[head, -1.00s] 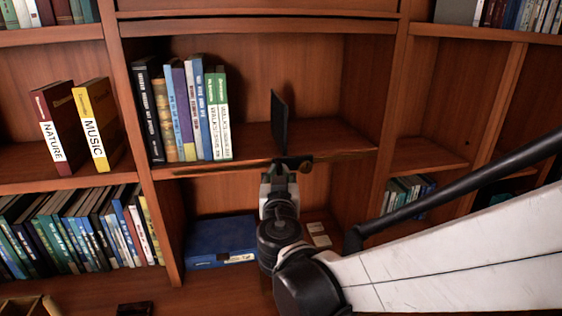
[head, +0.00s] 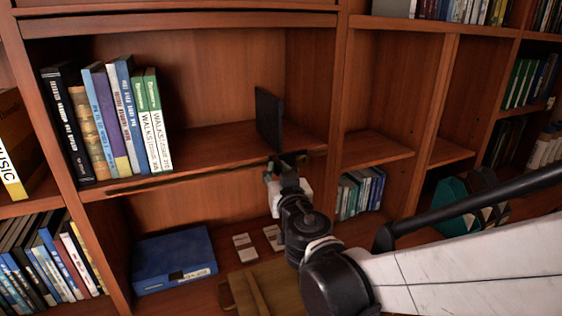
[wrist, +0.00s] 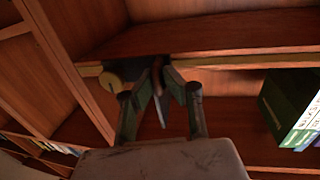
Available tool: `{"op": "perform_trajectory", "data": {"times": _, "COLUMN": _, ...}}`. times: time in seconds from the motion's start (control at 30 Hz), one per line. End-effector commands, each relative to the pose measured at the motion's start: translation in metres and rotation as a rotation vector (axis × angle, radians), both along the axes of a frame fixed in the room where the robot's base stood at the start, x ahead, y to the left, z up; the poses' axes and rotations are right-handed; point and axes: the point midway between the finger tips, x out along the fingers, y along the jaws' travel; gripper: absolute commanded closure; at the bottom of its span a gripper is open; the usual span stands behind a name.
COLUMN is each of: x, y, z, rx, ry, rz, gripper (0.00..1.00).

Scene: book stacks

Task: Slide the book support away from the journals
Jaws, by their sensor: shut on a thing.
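The book support (head: 268,118) is a thin dark upright plate on the middle shelf, well to the right of the journals with a clear gap between. The journals (head: 128,118) stand upright in a row at the shelf's left end, the green ones nearest the support. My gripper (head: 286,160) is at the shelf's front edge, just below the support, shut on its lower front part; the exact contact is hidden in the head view. In the wrist view my gripper (wrist: 160,88) closes around a thin dark piece under the shelf edge. A green journal (wrist: 290,105) shows at the right there.
A brass-like strip (head: 200,174) runs along the shelf's front edge. A round brass-coloured knob (wrist: 112,82) is beside my fingers. The upright divider (head: 338,110) stands to the right, with some free shelf before it. A blue box (head: 174,262) lies below.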

Motion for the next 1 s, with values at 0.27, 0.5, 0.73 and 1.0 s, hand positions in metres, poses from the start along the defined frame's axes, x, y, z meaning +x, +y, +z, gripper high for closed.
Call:
{"op": "perform_trajectory", "data": {"times": 0.27, "x": 0.000, "y": 0.001, "z": 0.001, "rx": -0.001, "ry": 0.000, "rz": 0.002, "gripper": 0.72}}
{"op": "perform_trajectory", "data": {"times": 0.5, "x": -0.019, "y": -0.003, "z": 0.001, "rx": 0.000, "ry": 0.000, "rz": 0.003, "gripper": 0.72}}
{"op": "perform_trajectory", "data": {"times": 0.73, "x": -0.057, "y": -0.012, "z": -0.002, "rx": 0.000, "ry": 0.000, "rz": 0.003, "gripper": 0.72}}
{"op": "perform_trajectory", "data": {"times": 1.0, "x": -0.092, "y": -0.020, "z": -0.001, "rx": 0.000, "ry": 0.001, "rz": 0.003, "gripper": 0.72}}
